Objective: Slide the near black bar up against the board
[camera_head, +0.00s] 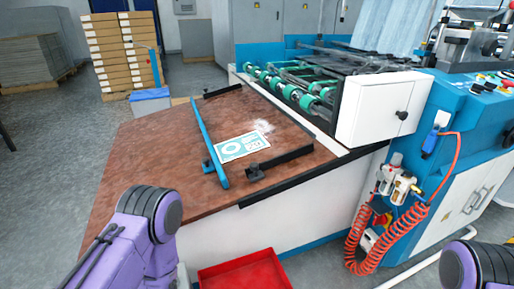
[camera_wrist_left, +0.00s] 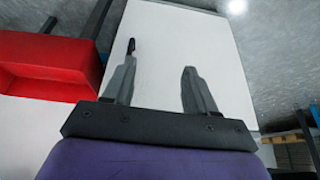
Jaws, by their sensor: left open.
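The near black bar (camera_head: 288,156) lies on the brown tabletop (camera_head: 150,170), with a dark block (camera_head: 255,172) at its left end. The board (camera_head: 242,146), a white and teal printed sheet, lies flat just beyond it. A narrow strip of brown shows between bar and board. A blue bar (camera_head: 208,140) runs along the board's left side. A far black bar (camera_head: 222,91) lies at the table's back. My left gripper (camera_wrist_left: 160,60) is open and empty in the left wrist view, facing a white panel (camera_wrist_left: 185,45); neither bar nor board shows there. My right gripper is out of view.
A red tray (camera_head: 245,275) sits low in front of the table; it also shows in the left wrist view (camera_wrist_left: 45,68). The blue and white machine (camera_head: 376,108) with green rollers borders the table's right. The tabletop's left part is clear.

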